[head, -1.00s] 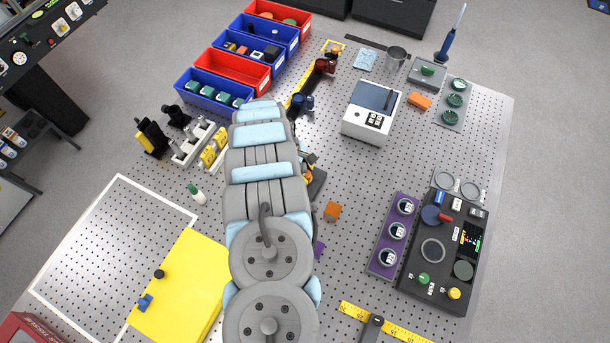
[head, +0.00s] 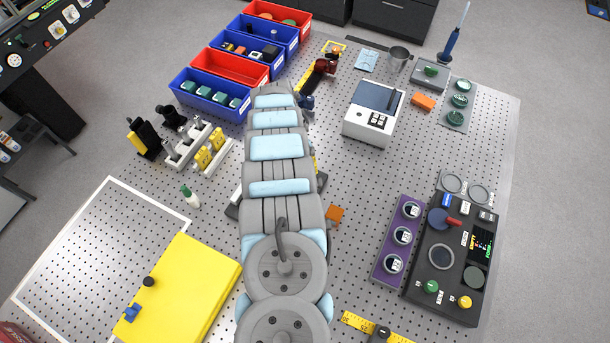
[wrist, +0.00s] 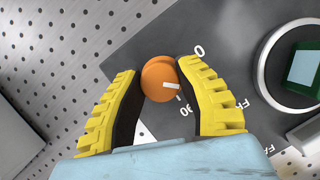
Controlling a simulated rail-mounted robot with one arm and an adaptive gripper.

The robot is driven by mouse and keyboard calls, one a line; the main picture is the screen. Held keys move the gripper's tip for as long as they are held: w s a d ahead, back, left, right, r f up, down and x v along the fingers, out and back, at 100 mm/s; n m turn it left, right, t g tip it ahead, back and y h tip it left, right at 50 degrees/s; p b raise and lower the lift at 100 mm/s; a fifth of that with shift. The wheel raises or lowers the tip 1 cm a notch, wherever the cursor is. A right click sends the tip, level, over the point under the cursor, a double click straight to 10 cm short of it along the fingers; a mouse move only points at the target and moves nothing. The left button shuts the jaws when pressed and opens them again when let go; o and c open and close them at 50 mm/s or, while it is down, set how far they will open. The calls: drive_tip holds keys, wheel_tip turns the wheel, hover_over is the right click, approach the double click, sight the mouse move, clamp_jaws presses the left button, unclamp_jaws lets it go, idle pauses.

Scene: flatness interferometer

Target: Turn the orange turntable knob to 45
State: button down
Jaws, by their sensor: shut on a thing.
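The orange turntable knob (wrist: 157,80) sits on a dark grey plate (wrist: 190,25) in the wrist view. Its white pointer line is on its right side, between the printed 0 at upper right and the 90 below. My gripper (wrist: 160,82) has its yellow-and-black fingers on either side of the knob, closed on it, with the right finger against its edge. No 45 label is readable. In the head view my arm hides the knob and my gripper.
A pale ring with a green block (wrist: 303,68) in it lies right of the knob. In the head view an orange block (head: 335,215) is close to my arm's right side. A purple knob panel (head: 399,240) and yellow plate (head: 190,290) flank the arm.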

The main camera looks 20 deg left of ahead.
drive_tip(key=shift+f, duration=0.1)
drive_tip(key=c, duration=0.6)
unclamp_jaws()
drive_tip(key=shift+c, duration=0.2)
drive_tip(key=v, duration=1.2)
